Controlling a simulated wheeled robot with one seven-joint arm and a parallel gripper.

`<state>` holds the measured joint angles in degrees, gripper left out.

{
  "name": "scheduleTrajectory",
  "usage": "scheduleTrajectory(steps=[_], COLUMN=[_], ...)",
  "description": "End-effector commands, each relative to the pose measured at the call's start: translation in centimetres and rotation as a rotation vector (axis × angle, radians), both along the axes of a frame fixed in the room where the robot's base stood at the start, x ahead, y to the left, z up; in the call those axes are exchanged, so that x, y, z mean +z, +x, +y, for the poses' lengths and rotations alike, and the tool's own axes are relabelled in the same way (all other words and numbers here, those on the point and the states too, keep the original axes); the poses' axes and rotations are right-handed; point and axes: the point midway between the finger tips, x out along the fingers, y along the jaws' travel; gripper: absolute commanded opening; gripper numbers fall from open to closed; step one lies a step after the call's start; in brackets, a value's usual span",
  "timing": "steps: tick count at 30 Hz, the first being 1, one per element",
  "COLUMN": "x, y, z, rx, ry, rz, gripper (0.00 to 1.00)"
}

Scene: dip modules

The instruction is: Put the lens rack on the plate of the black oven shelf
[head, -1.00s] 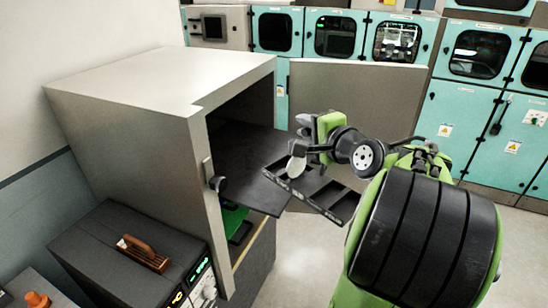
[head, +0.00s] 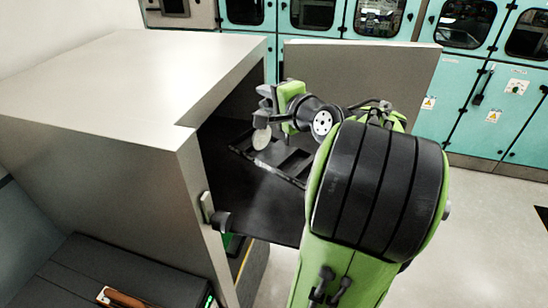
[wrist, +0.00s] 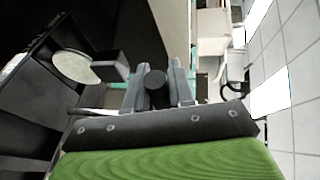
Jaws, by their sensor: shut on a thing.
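The lens rack (head: 292,179) is a black tray with open compartments, over the black shelf plate (head: 245,200) of the oven (head: 120,130). I cannot tell whether it touches the plate. My arm hides the rack's right end and part of the plate.
The oven's door (head: 365,75) stands open behind my arm. A dark box (head: 100,275) stands at lower left. Teal cabinets (head: 465,100) line the back. The floor at right is clear.

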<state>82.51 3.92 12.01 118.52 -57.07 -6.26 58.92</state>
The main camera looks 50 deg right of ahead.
Motion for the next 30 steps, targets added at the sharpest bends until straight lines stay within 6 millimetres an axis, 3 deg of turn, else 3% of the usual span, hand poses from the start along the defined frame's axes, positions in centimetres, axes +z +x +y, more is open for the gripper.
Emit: scheduleTrajectory(steps=[6, 15, 25, 26, 30], x=[-4.7, -9.1, -9.5, -9.6, -9.5], y=[-0.1, -0.1, -0.1, -0.1, -0.1], z=[-0.1, 0.0, 0.0, 0.0, 0.0], rx=[-0.002, -0.001, -0.001, -0.001, -0.001], ry=[0.006, 0.004, -0.001, 0.001, 0.001], rz=[0.0, -0.002, -0.002, 0.001, 0.0], gripper=[0.0, 0.0, 0.0, 0.26, 0.48])
